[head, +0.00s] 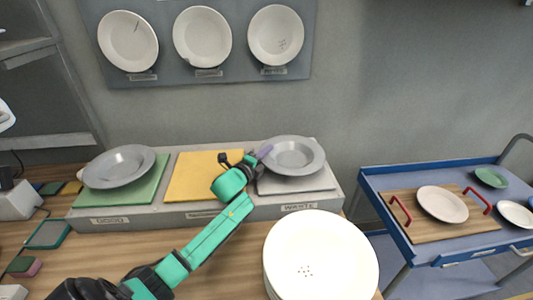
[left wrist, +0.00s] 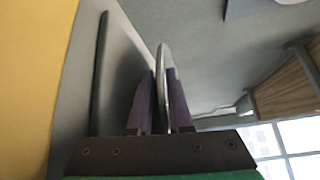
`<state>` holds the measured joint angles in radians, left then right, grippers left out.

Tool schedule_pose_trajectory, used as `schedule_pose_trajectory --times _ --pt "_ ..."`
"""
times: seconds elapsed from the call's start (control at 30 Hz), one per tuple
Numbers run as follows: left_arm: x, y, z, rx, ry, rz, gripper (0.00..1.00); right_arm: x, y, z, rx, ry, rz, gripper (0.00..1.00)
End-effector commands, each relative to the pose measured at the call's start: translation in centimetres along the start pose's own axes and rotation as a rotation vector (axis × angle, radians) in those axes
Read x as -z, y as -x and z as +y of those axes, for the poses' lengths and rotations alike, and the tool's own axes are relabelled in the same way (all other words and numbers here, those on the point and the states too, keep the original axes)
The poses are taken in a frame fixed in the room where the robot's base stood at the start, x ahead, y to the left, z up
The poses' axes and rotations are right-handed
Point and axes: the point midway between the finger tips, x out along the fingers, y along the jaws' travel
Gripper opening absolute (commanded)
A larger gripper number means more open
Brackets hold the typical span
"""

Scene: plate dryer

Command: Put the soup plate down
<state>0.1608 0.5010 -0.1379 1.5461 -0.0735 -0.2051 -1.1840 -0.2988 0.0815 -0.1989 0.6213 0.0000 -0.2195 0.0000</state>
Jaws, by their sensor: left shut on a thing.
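A grey soup plate (head: 293,155) is over the back of the grey mat (head: 296,184), behind the label that reads WASTE. My left gripper (head: 264,153) is shut on the left part of its rim. In the left wrist view the purple fingers (left wrist: 163,105) close on both sides of the rim (left wrist: 163,70). I cannot tell whether the plate touches the mat or hangs just above it. Another grey plate (head: 119,166) rests on the green mat (head: 140,196) at the left, labelled GOOD. My right gripper is not in view.
A yellow mat (head: 195,176) between the two is bare. A stack of white plates (head: 320,258) stands on the wooden table in front. A blue cart (head: 450,250) at the right carries a wooden tray and plates. Three plates hang on the wall board (head: 200,76).

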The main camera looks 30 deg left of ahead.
Motion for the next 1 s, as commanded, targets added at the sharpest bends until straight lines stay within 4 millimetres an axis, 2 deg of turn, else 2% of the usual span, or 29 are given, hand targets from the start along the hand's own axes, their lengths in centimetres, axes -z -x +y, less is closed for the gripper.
schedule_pose_trajectory --times 0.3,0.33,0.4,0.77,0.87,1.0 --pt "0.0 -0.1 0.2 0.007 0.0 -0.001 0.0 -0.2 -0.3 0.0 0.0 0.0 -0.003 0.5" --pt "0.0 0.0 0.3 0.002 -0.002 -0.001 0.26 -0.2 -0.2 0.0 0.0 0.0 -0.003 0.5" --pt "0.0 0.0 0.2 0.002 -0.001 -0.001 0.48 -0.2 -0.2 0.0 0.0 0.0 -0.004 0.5" --pt "-0.1 0.0 -0.3 0.002 -0.001 -0.001 0.48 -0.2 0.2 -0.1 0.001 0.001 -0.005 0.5" --pt "0.0 1.0 0.2 0.0 -0.003 -0.001 0.48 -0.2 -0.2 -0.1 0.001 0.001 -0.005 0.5" --pt "0.1 3.6 0.3 -0.001 -0.004 0.001 0.48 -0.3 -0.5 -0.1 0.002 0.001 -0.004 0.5"
